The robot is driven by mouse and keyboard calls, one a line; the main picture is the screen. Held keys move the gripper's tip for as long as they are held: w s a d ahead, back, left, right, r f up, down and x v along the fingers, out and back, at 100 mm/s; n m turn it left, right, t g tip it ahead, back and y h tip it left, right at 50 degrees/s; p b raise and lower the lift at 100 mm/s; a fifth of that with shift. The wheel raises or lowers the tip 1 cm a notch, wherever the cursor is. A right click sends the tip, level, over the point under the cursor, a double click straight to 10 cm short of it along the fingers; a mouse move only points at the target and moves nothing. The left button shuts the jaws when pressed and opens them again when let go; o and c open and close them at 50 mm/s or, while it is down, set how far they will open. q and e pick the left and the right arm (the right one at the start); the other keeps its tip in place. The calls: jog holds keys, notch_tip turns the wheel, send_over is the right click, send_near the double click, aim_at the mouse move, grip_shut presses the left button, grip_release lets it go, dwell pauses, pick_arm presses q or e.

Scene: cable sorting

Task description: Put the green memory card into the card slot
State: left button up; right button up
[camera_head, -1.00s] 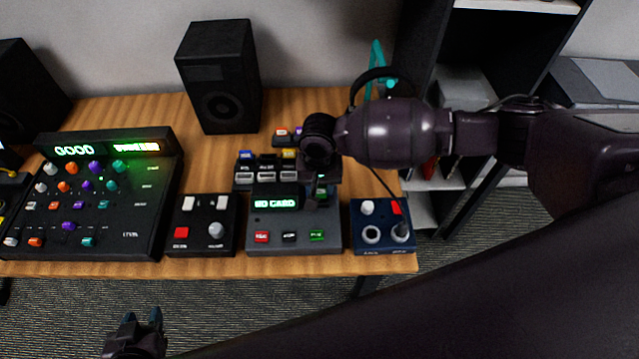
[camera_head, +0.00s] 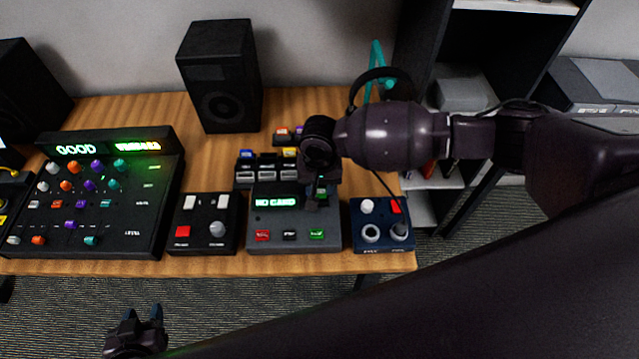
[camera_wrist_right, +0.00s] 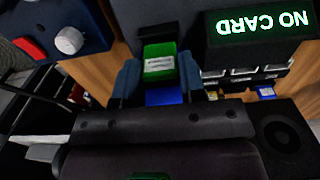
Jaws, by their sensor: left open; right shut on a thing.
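The green memory card (camera_wrist_right: 160,62), with a white label, is between the blue fingertips of my right gripper (camera_wrist_right: 159,78) in the right wrist view. The gripper is shut on it. A blue patch shows just behind the card between the fingers. In the head view my right gripper (camera_head: 318,192) is over the right part of the grey card device (camera_head: 290,218), beside its lit "NO CARD" display (camera_head: 275,202). My left gripper (camera_head: 141,318) is open and empty, low at the front, off the table.
Cards in a dark rack (camera_head: 268,168) stand behind. A mixer (camera_head: 110,205), a speaker (camera_head: 221,78) and a headphone stand (camera_head: 376,58) are around.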

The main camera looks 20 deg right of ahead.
jog(key=shift+f+p, duration=0.15)
jog(key=shift+p, duration=0.25)
dwell(0.4)
jog(key=shift+p, duration=0.55)
dwell(0.3)
jog(key=shift+f, duration=1.1)
dwell(1.3)
jog(key=o, duration=1.5)
jog(key=shift+c, duration=0.2)
jog(key=shift+r+p, duration=0.75)
jog(key=shift+p, duration=0.25)
jog(key=shift+a+r+p, duration=0.1)
jog(key=shift+r+p, duration=0.45)
jog(key=shift+p, duration=0.25)
jog(key=shift+r, duration=2.2)
